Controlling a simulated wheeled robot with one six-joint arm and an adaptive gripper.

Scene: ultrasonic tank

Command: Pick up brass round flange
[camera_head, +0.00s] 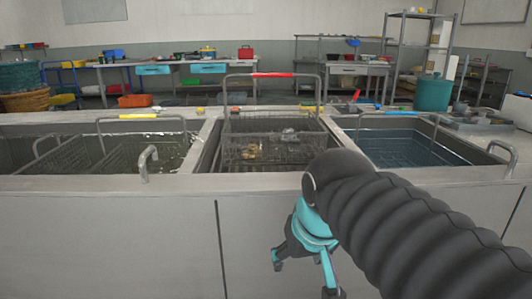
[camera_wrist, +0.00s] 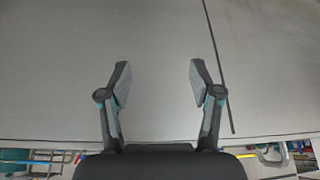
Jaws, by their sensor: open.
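Small brass-coloured parts (camera_head: 250,152) lie in the wire basket (camera_head: 280,120) over the middle tank. They are too small to tell which one is the round flange. Grey metal parts (camera_head: 290,135) lie to their right in the same basket. My gripper (camera_head: 304,278) hangs in front of the tank's grey front panel, below the rim and apart from the basket. In the wrist view, my gripper (camera_wrist: 160,72) has its two fingers wide apart with nothing between them, facing the plain panel. The brass parts cannot be made out in the wrist view.
The left tank (camera_head: 172,150) holds liquid and wire baskets. The right tank (camera_head: 395,148) holds bluish liquid and a basket. The tank's front rim (camera_head: 240,184) stands between my gripper and the baskets. A red-gripped handle (camera_head: 273,75) arches over the middle basket.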

